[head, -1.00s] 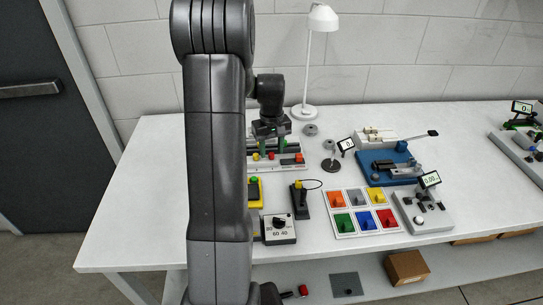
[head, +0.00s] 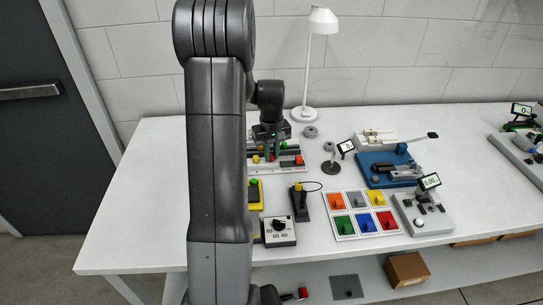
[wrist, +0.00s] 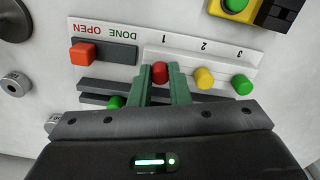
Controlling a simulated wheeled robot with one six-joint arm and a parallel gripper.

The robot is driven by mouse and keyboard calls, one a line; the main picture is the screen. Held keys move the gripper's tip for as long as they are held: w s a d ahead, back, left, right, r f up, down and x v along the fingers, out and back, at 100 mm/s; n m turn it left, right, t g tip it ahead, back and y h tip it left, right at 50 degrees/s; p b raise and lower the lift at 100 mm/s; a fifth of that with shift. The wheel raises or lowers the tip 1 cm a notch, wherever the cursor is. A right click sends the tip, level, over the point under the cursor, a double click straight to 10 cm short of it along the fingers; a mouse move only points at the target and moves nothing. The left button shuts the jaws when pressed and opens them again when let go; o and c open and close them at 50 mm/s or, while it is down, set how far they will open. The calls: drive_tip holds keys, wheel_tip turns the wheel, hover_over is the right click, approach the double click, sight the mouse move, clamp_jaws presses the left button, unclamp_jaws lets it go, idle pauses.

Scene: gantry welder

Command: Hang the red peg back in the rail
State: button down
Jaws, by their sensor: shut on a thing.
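The red peg (wrist: 160,72) is between the green fingers of my gripper (wrist: 163,86), which are shut on it. In the wrist view it lies below the number 1 on the white labelled rail (wrist: 215,52). A yellow peg (wrist: 203,78) and a green peg (wrist: 241,84) stand beside it, near 2 and 3. The fingers hide the red peg's lower part, so I cannot tell how it sits. In the head view my gripper (head: 271,152) is down at the rail board (head: 294,168).
An orange block (wrist: 82,53) sits on the dark strip marked OPEN and DONE. Another green piece (wrist: 116,102) is close to the left finger. A white lamp (head: 304,115) stands behind. A tray of coloured squares (head: 337,212) and a blue fixture (head: 375,178) lie to the right.

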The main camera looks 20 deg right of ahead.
sight(271, 155)
wheel_tip(271, 155, up, 9)
drive_tip(key=shift+w+a+f, duration=0.1)
drive_tip(key=w+a+f+n+p, duration=0.2)
drive_tip(key=w+a+n+p, duration=0.35)
drive_tip(key=w, duration=0.25)
drive_tip(key=shift+n, duration=0.35)
drive_tip(key=shift+s+f+b, duration=0.15)
drive_tip(key=shift+f+b, duration=0.85)
drive_tip(key=shift+f, duration=0.2)
drive_tip(key=shift+s+f+b, duration=0.15)
drive_tip(key=shift+f+b, duration=0.85)
drive_tip(key=shift+f, duration=0.15)
drive_tip(key=shift+f+b, duration=0.55)
drive_tip(key=shift+f, duration=0.6)
drive_tip(key=c, duration=1.3)
unclamp_jaws()
